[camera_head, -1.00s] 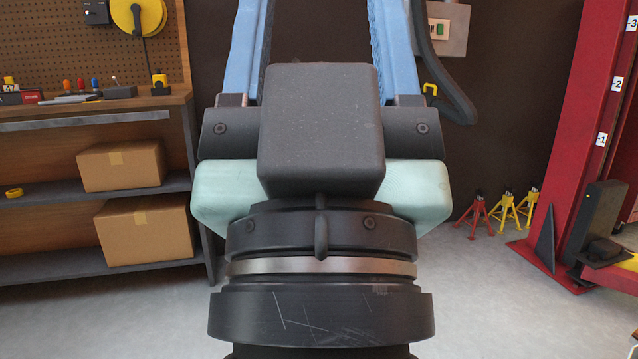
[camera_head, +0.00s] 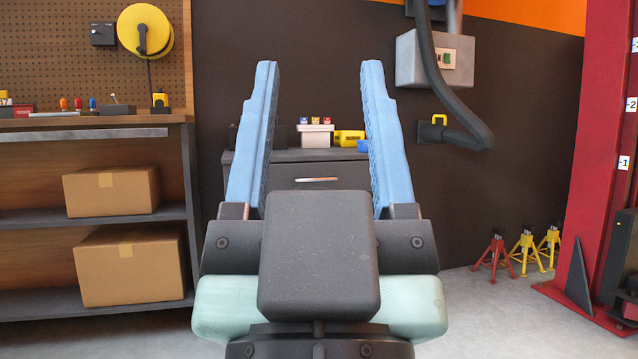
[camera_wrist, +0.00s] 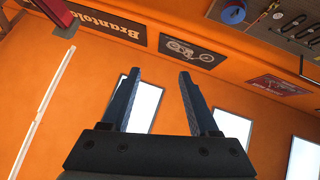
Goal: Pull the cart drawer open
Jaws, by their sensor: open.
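The grey cart (camera_head: 240,158) stands against the dark wall, seen between and behind my gripper fingers in the head view. Its top drawer (camera_head: 290,178) looks shut and has a light bar handle (camera_head: 316,180). My arm hides the lower part of the cart. My gripper (camera_head: 319,75) has two blue fingers, wide apart and empty, pointing up and away. The fingers look apart from the cart. In the wrist view my gripper (camera_wrist: 158,75) points at the orange wall and signs, and the cart is not in that view.
On the cart top are a pale box with coloured caps (camera_head: 315,133) and a yellow item (camera_head: 349,137). A workbench with shelves and cardboard boxes (camera_head: 130,265) stands at left. At right are jack stands (camera_head: 525,248) and a red lift post (camera_head: 598,150). A hose (camera_head: 440,90) hangs on the wall.

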